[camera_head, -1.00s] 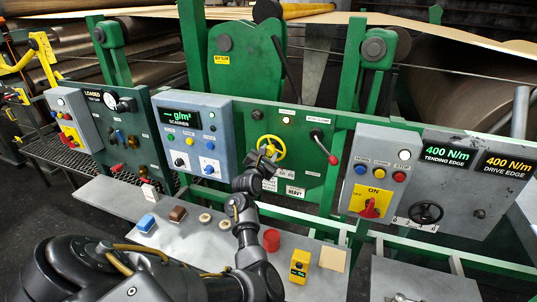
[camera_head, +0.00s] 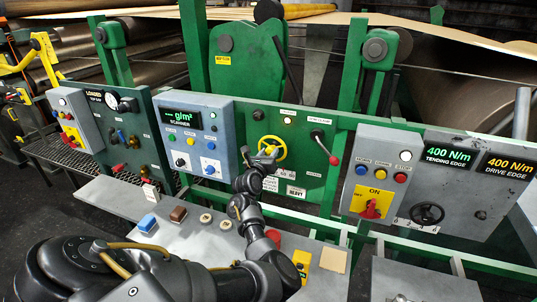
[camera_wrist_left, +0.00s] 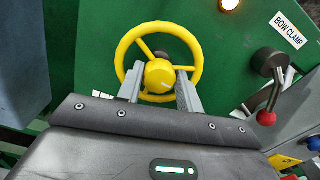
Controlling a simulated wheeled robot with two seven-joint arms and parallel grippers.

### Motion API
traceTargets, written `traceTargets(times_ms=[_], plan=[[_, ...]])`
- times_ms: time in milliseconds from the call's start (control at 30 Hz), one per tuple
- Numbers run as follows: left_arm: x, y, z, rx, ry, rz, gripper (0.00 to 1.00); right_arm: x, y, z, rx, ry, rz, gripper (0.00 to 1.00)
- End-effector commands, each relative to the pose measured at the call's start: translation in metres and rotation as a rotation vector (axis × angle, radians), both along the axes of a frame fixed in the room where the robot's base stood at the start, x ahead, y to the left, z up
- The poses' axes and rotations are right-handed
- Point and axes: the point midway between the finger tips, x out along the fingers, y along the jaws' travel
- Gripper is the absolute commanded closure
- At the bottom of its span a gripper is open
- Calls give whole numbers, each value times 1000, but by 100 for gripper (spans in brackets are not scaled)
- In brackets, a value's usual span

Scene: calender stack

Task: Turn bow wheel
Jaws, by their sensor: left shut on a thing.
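The bow wheel (camera_head: 273,148) is a yellow handwheel with spokes and a round hub on the green panel (camera_head: 318,188). In the left wrist view the wheel (camera_wrist_left: 159,27) fills the upper middle. My left gripper (camera_head: 268,153) is at the wheel's front. In the left wrist view its two grey fingers (camera_wrist_left: 159,80) stand on either side of the yellow hub, shut on it. The gripper body hides part of the lower rim. My right gripper is not in view.
To the wheel's right is the bow clamp lever with a red knob (camera_head: 334,160), also in the left wrist view (camera_wrist_left: 266,118). The blue-grey scanner box (camera_head: 197,135) is at the left. A grey shelf with small blocks lies below.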

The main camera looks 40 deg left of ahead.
Motion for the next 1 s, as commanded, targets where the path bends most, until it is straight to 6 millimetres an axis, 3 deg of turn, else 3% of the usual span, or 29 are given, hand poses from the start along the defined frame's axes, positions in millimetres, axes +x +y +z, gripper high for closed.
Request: traceTargets(times_ms=[567,600,733,1000], plan=[[0,-1,-2,-33,-8,-2,87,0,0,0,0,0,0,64],[0,-1,-2,-33,-8,-2,61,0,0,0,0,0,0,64],[0,0,-2,-33,-8,-1,44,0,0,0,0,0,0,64],[0,0,-1,-31,-10,0,42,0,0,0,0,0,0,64]])
